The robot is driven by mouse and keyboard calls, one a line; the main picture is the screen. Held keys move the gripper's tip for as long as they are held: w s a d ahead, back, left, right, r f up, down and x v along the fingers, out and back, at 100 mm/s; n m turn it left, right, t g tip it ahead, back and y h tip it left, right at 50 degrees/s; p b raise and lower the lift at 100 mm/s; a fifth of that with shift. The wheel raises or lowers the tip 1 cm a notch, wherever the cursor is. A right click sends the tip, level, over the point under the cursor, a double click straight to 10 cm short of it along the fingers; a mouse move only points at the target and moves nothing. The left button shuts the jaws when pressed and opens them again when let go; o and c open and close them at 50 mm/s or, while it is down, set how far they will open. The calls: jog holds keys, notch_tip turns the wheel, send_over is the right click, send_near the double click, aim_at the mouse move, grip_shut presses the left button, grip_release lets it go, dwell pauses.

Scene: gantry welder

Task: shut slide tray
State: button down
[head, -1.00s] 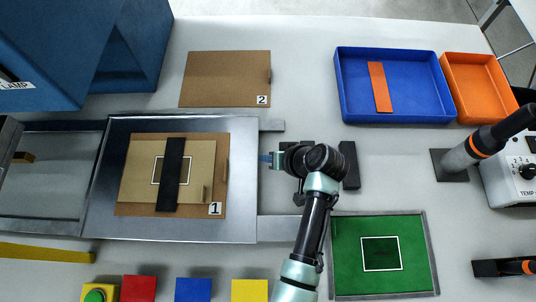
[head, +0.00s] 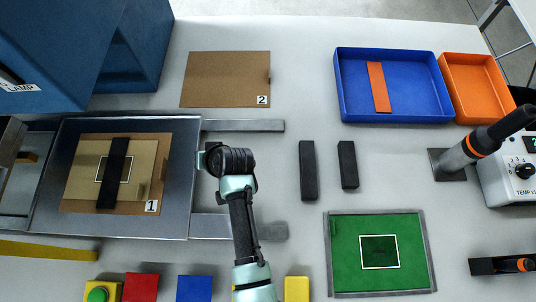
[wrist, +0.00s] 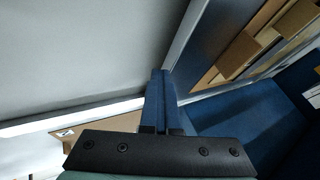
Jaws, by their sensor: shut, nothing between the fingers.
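The grey metal slide tray (head: 180,215) lies on its rails at the left of the head view. It carries a brown board marked 1 (head: 150,206) with a lighter plate and a black bar (head: 114,172) on it. My gripper (head: 201,160) is at the tray's right edge, pointing left; the arm partly hides its fingers. In the wrist view, the blue fingers (wrist: 159,85) are together and empty, with their tips at the tray's edge (wrist: 190,38). Contact looks likely but is not clearly visible.
Bare rail ends (head: 243,126) stick out right of the tray. A blue welder housing (head: 60,50) stands at back left. Board 2 (head: 225,80), two black bars (head: 307,170), a blue bin (head: 400,117) and a green mat (head: 350,275) lie around. Coloured blocks (head: 194,289) line the front.

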aim_at(95, 156)
jog(key=a+b, duration=1)
jog(key=a, duration=1.8)
jog(key=shift+a+f, duration=0.15)
jog(key=shift+a, duration=0.2)
jog(key=shift+a+b, duration=0.35)
jog(key=shift+a, duration=0.15)
jog(key=shift+a+r, duration=0.1)
jog(key=shift+r, duration=0.25)
